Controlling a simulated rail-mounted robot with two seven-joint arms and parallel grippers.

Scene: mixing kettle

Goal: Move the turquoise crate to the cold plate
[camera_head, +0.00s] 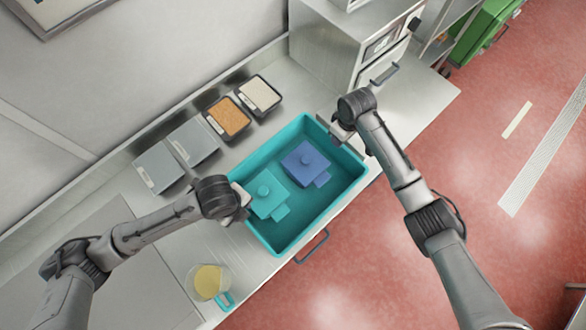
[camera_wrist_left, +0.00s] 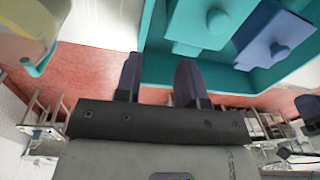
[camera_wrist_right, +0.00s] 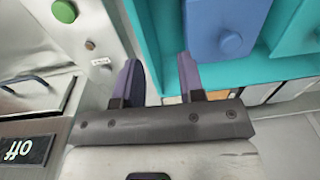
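The turquoise crate (camera_head: 337,203) stands on the steel counter by its front edge; its wall shows in the left wrist view (camera_wrist_left: 155,40) and the right wrist view (camera_wrist_right: 146,30). Inside are a turquoise lidded container (camera_head: 268,208) and a blue lidded container (camera_head: 305,163). My left gripper (camera_head: 241,200) is at the crate's left side. Its fingers (camera_wrist_left: 158,75) are apart around the wall. My right gripper (camera_head: 336,130) is at the opposite side, its fingers (camera_wrist_right: 160,75) also apart around the wall. Wall contact is unclear. No cold plate is clearly identifiable.
A jug of yellow liquid (camera_head: 208,281) stands left of the crate near the counter's front. Several food trays, including an orange-filled one (camera_head: 228,117), line the back. A steel appliance (camera_head: 345,45) stands behind my right gripper. Red floor (camera_head: 390,270) lies in front.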

